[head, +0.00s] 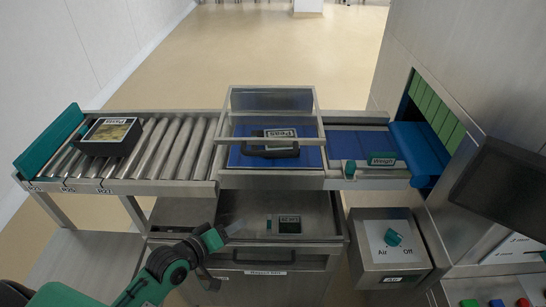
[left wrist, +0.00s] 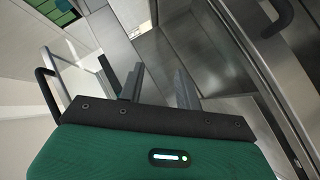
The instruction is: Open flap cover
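The flap cover (head: 272,100) is a clear pane in a metal frame above the blue middle belt. It appears to be down, with its dark handle (head: 270,151) along the front. A black tray labelled Peas (head: 281,133) shows through it. My left gripper (head: 232,229) is below and in front of the cover, over the steel cabinet, apart from the handle. In the left wrist view its two fingers (left wrist: 157,85) stand apart with nothing between them. A dark curved handle (left wrist: 45,92) shows at the left there. My right gripper is not in view.
A roller conveyor (head: 185,150) carries another tray (head: 109,135) at the left. A blue belt (head: 358,143) leads right to green strips (head: 434,108). A small display (head: 288,225), the Air knob box (head: 390,245) and a dark screen (head: 503,185) stand nearby. A drawer handle (head: 262,257) sticks out below.

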